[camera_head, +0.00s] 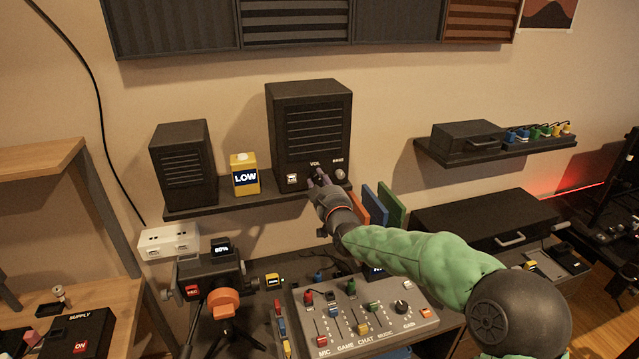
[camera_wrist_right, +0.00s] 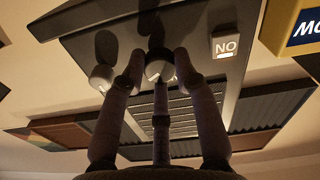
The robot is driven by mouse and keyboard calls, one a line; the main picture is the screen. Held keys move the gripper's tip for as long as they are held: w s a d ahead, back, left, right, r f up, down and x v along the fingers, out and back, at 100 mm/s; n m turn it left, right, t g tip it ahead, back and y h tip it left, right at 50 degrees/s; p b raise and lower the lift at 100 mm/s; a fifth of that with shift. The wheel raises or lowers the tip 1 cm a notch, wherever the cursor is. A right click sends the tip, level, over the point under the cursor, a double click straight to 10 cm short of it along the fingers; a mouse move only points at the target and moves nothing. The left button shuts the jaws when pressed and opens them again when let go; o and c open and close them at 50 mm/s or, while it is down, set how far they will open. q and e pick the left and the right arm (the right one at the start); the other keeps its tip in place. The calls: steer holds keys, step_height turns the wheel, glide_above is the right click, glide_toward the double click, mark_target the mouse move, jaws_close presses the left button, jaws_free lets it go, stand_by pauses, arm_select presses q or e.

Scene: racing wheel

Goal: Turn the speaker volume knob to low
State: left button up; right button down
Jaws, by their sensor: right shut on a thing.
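The large black speaker (camera_head: 310,115) stands on the wall shelf, with a "VOL" label on its lower front. My right gripper (camera_head: 319,180) reaches up to the panel just below that label and covers the volume knob in the head view. In the right wrist view the round volume knob (camera_wrist_right: 159,65) sits between the fingertips of my right gripper (camera_wrist_right: 158,72), which are shut on it. Its pointer direction cannot be read. A second knob (camera_head: 340,174) is to the right. My left gripper is not in view.
A white switch (camera_head: 292,179) is just left of my fingers, and reads upside down in the wrist view (camera_wrist_right: 225,46). A smaller speaker (camera_head: 183,165) stands at the shelf's left. Below are a mixer (camera_head: 380,330) and upright coloured panels (camera_head: 390,205) close to my arm.

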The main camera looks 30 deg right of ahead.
steer(key=shift+a+f+n, duration=0.1)
steer(key=shift+f+n, duration=0.15)
steer(key=shift+n, duration=0.4)
steer(key=shift+f+n, duration=0.2)
steer(key=shift+n, duration=0.45)
steer(key=c, duration=0.9)
jaws_free()
steer(key=shift+c, duration=0.2)
steer(key=shift+r, duration=0.15)
steer(key=shift+r, duration=0.1)
steer(key=shift+s, duration=0.1)
steer(key=v, duration=1.1)
steer(key=shift+s, duration=0.4)
